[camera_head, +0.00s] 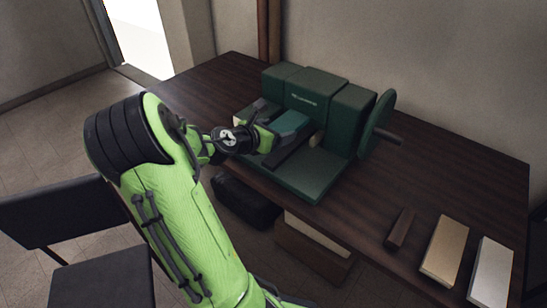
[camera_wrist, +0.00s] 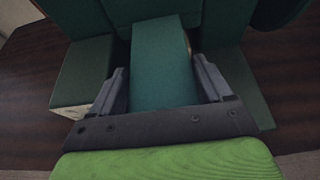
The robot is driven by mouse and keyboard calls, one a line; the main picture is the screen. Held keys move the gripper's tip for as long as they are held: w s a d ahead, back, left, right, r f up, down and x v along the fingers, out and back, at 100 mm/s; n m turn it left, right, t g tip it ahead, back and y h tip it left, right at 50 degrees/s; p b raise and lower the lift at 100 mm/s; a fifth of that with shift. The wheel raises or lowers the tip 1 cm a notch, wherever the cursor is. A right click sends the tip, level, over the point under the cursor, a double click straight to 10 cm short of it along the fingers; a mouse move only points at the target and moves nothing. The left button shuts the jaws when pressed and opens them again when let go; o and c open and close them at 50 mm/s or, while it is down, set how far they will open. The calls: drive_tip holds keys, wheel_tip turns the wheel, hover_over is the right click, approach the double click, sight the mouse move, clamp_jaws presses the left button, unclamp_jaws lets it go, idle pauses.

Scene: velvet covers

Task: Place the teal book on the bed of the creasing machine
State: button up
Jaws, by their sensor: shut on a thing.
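The creasing machine (camera_head: 318,104) is a dark green block with a round side wheel, standing on the dark table. Its low front bed (camera_head: 305,178) shows in the head view. The teal book (camera_head: 292,122) is between my gripper's fingers, over the bed and close to the machine's upright body. My gripper (camera_head: 272,134) is shut on the book. In the wrist view the teal book (camera_wrist: 162,68) lies between the two grey fingers of my gripper (camera_wrist: 163,88), its far end near the machine. Whether its underside touches the bed is hidden.
A green block-like thing with a pale side (camera_wrist: 82,78) stands left of the book in the wrist view. On the table (camera_head: 440,172) at right lie a brown bar (camera_head: 399,229), a tan book (camera_head: 445,250) and a white book (camera_head: 490,272). A dark chair (camera_head: 62,212) stands front left.

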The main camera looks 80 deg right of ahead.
sight(276, 157)
wheel_tip(276, 157, down, 7)
drive_tip(key=shift+f+b, duration=0.1)
drive_tip(key=shift+b, duration=1.15)
drive_tip(key=shift+s, duration=0.1)
drive_tip(key=shift+f, duration=0.15)
drive_tip(key=o, duration=1.1)
drive_tip(key=p+v, duration=0.3)
drive_tip(key=v, duration=0.9)
drive_tip(key=shift+a, duration=0.1)
